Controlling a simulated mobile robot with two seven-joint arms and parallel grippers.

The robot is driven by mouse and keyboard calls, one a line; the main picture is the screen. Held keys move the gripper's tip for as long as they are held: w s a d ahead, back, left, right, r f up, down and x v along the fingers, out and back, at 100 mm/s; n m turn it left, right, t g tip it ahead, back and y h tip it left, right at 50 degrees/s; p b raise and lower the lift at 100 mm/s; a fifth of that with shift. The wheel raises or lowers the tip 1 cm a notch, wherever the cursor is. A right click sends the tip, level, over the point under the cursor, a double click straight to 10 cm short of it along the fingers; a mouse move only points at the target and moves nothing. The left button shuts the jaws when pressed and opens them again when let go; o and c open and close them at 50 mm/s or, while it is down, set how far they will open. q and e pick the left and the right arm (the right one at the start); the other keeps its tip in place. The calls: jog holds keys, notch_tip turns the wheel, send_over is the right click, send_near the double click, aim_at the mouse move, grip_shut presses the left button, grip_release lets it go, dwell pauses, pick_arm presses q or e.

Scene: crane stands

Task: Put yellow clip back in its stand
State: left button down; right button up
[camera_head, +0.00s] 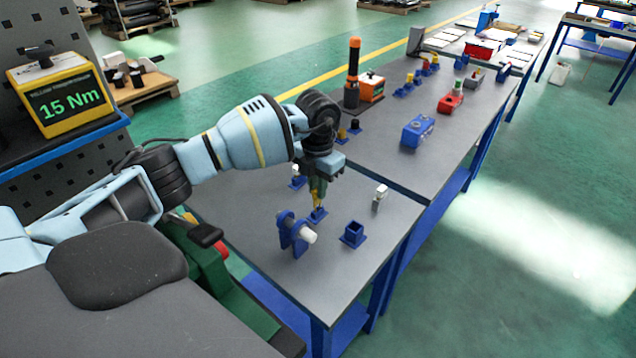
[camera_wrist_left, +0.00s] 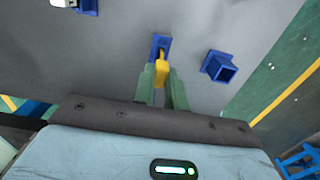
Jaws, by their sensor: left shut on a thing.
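The yellow clip (camera_head: 316,201) is upright between the fingers of my left gripper (camera_head: 318,190), which is shut on it. In the left wrist view the clip (camera_wrist_left: 161,72) shows between the two green fingertips (camera_wrist_left: 163,82). A small blue stand (camera_head: 318,215) is directly below the clip; it also shows in the left wrist view (camera_wrist_left: 160,42). The clip's lower end meets the stand in the picture. I cannot tell how deep it sits in it, as clip and fingers cover part of the opening. My right gripper is not in view.
A blue holder (camera_head: 288,231) with a white roller (camera_head: 309,236) stands close in front. An empty square blue stand (camera_head: 353,235) is to the right, also in the left wrist view (camera_wrist_left: 219,67). A white piece (camera_head: 381,191) stands behind it. The grey table's right front is clear.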

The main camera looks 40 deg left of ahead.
pick_arm(q)
jog(key=shift+f, duration=0.8)
jog(key=c, duration=1.8)
grip_release()
jog(key=shift+c, duration=0.2)
jog(key=o, duration=0.5)
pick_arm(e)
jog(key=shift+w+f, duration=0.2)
pick_arm(q)
jog(key=shift+r, duration=0.1)
